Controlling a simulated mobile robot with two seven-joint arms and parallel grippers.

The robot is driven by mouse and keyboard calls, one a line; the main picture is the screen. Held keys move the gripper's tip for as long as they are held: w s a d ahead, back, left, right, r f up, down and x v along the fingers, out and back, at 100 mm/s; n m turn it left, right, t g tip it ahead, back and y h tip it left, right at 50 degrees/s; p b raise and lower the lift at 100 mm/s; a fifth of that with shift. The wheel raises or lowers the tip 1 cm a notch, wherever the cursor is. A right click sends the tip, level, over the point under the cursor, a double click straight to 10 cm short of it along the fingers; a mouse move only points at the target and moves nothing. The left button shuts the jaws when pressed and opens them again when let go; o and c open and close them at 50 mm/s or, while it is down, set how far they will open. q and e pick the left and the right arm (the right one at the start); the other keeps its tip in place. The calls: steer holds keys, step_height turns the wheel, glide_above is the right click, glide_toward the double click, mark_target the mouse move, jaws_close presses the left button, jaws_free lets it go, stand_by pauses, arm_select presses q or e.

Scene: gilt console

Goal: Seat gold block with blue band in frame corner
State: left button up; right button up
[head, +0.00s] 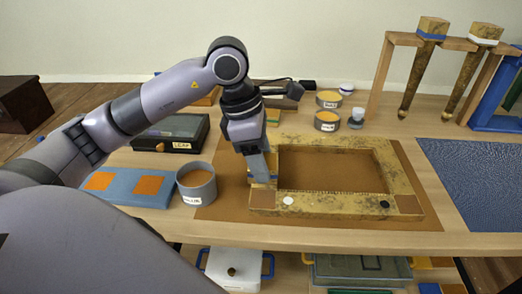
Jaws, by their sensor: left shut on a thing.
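The gilt frame (406,180) lies flat on a brown mat, with a recessed brown middle. My left gripper (262,172) points down at the frame's left side, near its front left corner. It is shut on a small gold block with a blue band (264,184), which is mostly hidden by the fingers. I cannot tell whether the block touches the frame or is fully down in the corner. My right gripper is not in view.
A grey cup (196,184) and a blue tray (120,188) with orange pads stand left of the mat (225,212). Small pots (327,121) stand behind the frame. A wooden rack (404,40) at the back right holds gilt legs. A blue textured mat (480,180) lies right.

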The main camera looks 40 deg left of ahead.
arm_select(q)
steer(key=shift+f+b, duration=1.95)
steer(key=shift+f, duration=1)
steer(key=shift+f+b, duration=0.6)
steer(key=shift+f, duration=0.1)
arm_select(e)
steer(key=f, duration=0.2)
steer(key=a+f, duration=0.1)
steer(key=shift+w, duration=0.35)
arm_select(q)
steer(key=shift+f, duration=0.2)
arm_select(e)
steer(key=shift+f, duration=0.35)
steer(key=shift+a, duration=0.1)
arm_select(q)
steer(key=o, duration=1.1)
steer(key=shift+o, duration=0.2)
steer(key=shift+r, duration=0.1)
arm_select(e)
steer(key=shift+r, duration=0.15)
